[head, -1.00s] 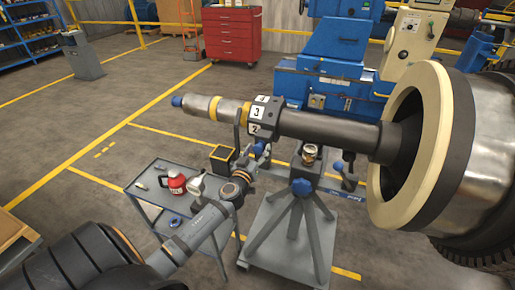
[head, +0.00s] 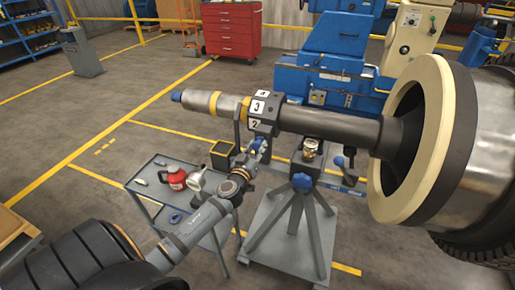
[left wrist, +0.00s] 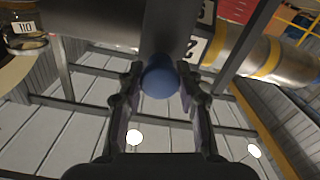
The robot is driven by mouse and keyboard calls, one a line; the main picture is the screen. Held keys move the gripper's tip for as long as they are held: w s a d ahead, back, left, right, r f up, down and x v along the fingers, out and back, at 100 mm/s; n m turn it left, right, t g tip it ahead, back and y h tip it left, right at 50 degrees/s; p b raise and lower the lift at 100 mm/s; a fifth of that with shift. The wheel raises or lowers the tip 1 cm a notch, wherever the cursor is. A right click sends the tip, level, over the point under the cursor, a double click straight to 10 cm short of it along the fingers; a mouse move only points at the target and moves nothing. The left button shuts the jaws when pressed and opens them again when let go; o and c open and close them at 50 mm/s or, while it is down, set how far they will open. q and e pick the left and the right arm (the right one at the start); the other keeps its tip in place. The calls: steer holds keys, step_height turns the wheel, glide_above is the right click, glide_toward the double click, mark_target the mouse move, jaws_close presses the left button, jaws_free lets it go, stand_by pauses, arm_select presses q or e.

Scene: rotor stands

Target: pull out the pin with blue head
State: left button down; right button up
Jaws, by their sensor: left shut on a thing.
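The rotor shaft (head: 325,125) lies across the head view, with a dark collar (head: 270,113) bearing white number plates near its left end. My left gripper (head: 257,151) is just below this collar. In the left wrist view, the round blue head of the pin (left wrist: 160,80) sits between the fingertips of the left gripper (left wrist: 159,88), which is shut on it. The dark collar is right behind the head, with a "2" plate (left wrist: 191,48) beside it. The pin's shank is hidden, so I cannot tell how deep it sits. My right gripper is not in view.
A grey stand (head: 292,225) with a blue knob supports the shaft. The large rotor drum (head: 432,150) fills the right side. Open floor lies at the left.

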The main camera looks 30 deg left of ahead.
arm_select(q)
steer(key=v, duration=0.2)
steer(key=shift+s+d, duration=0.1)
steer(key=shift+s, duration=0.15)
steer(key=shift+f, duration=0.1)
steer(key=c, duration=0.9)
jaws_free()
steer(key=shift+o, duration=0.2)
steer(key=v, duration=1.2)
